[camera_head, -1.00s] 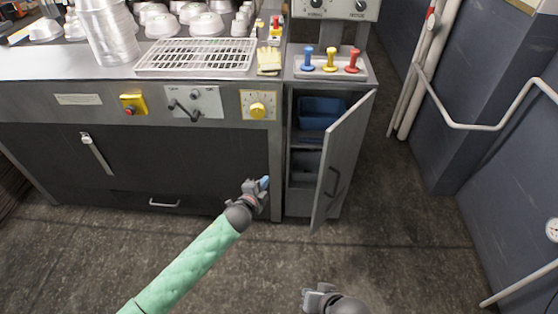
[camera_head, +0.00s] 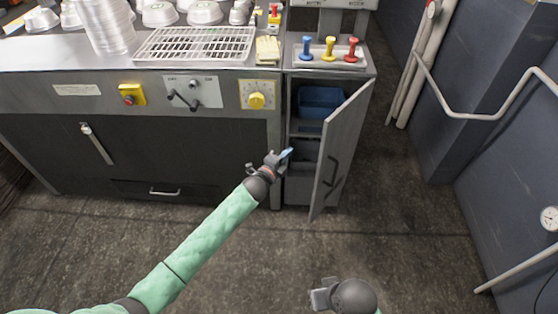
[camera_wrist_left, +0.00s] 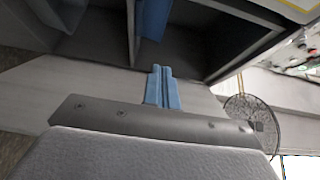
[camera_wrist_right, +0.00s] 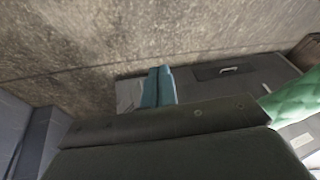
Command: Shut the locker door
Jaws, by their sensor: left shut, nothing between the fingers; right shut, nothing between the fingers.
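The locker door (camera_head: 339,150) is a grey panel with a dark handle (camera_head: 331,170), hinged on the right of the small locker and standing ajar. The locker's inside shows a blue bin (camera_head: 319,101) on the upper shelf and a grey lower compartment. My left gripper (camera_head: 287,153) is shut and empty at the left edge of the locker opening. In the left wrist view its blue fingertips (camera_wrist_left: 161,88) lie together before the shelves. My right gripper (camera_head: 313,299) is low at the bottom of the head view, over the floor. Its fingers (camera_wrist_right: 158,88) are shut and empty.
A steel counter with a wire rack (camera_head: 196,46) stands left of the locker. Blue, yellow and red levers (camera_head: 329,50) stand on top of the locker. A white rail (camera_head: 479,122) runs along the right wall. The floor (camera_head: 420,235) in front is clear.

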